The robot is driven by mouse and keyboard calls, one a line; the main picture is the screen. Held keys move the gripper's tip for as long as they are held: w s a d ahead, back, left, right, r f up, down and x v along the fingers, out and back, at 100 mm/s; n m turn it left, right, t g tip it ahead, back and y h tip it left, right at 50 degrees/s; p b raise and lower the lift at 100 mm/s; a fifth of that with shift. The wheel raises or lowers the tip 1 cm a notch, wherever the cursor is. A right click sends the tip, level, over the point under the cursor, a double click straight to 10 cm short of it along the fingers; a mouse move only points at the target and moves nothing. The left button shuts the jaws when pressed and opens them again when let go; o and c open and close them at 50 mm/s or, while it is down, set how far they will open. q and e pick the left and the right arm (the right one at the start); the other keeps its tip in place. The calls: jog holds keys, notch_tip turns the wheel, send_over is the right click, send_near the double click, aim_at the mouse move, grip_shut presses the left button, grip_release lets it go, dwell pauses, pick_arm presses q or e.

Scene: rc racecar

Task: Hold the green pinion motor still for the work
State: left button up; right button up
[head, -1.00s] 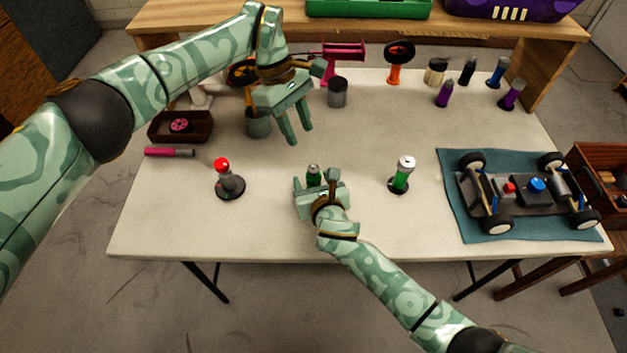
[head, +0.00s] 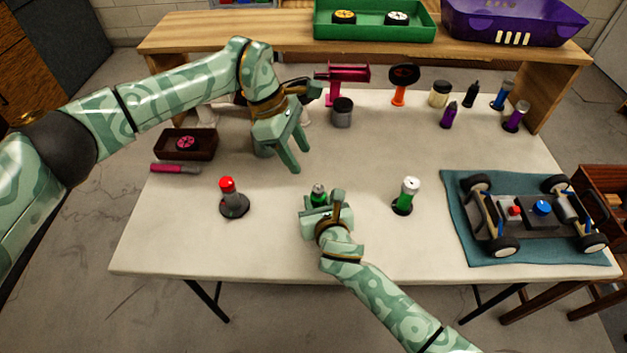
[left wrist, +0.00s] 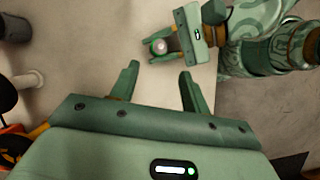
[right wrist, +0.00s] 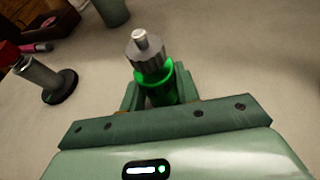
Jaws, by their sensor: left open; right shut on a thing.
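The green pinion motor (head: 319,190) stands upright on the table's front middle, its grey gear and silver shaft on top. My right gripper (head: 321,200) is shut around its green body. The right wrist view shows the gear and bright green ring of the motor (right wrist: 150,62) above the fingers; its base is hidden. My left gripper (head: 296,158) is open and empty, in the air behind the motor. In the left wrist view, nothing is between the left fingers (left wrist: 159,75), and the held motor (left wrist: 159,46) lies beyond them.
A red-topped motor (head: 232,198) stands left and a green, white-topped one (head: 407,196) right of the held motor. A car chassis lies on a teal mat (head: 455,240). A dark tray (head: 185,144), a pink-handled tool (head: 175,168) and a grey cup (head: 342,113) stand farther back.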

aim_at(317, 188)
pick_arm(q)
jog(key=x, duration=0.9)
jog(key=shift+f, duration=0.1)
grip_shut()
